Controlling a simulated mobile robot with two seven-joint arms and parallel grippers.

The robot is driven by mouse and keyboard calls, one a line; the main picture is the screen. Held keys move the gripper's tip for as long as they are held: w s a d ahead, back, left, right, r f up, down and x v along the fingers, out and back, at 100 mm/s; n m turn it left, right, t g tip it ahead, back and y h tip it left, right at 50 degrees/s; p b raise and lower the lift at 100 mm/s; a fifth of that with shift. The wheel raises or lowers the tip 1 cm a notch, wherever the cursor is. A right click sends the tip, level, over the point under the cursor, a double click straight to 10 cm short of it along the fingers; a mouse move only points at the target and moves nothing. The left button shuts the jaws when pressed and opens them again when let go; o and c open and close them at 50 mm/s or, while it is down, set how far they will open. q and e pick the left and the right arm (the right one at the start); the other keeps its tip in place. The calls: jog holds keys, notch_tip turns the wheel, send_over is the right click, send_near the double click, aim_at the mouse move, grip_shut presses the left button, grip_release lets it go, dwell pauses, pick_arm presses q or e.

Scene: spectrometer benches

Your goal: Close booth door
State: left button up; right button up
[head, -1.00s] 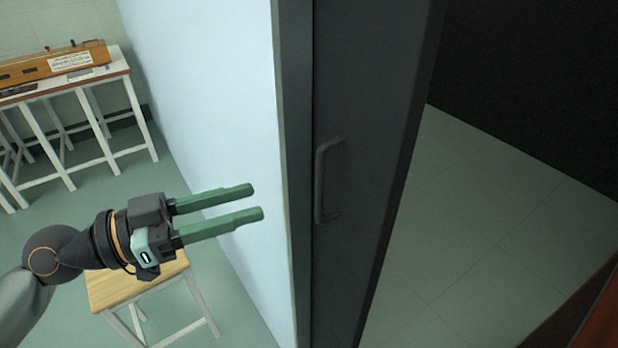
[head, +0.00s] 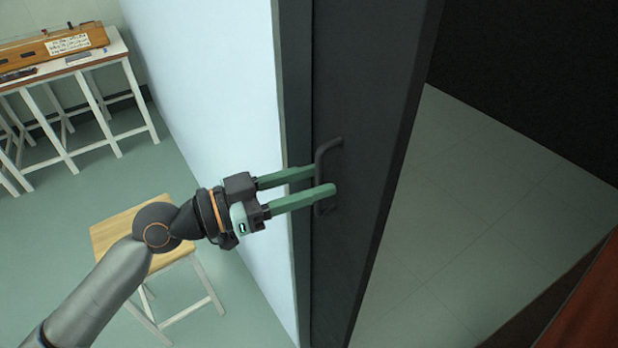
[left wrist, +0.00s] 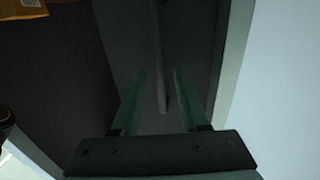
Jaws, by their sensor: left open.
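The booth door (head: 375,120) is a dark grey panel in the middle of the head view, next to the edge of a pale wall. A dark bar handle (head: 320,168) is fixed on it. My left gripper (head: 326,178) is open, its green fingertips at the handle in the head view. In the left wrist view the handle (left wrist: 159,60) runs down between the two open fingers (left wrist: 158,72), with a gap on each side. I cannot tell whether a finger touches it. My right gripper is not in view.
The pale wall (head: 210,90) stands left of the door. A wooden-topped stool (head: 115,240) is below my left arm. A white-legged bench (head: 70,62) with a wooden instrument is at the far left. Tiled floor (head: 470,220) lies open right of the door, with a reddish-brown surface (head: 585,305) at the lower right.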

pick_arm(q)
grip_shut()
dwell(1.3)
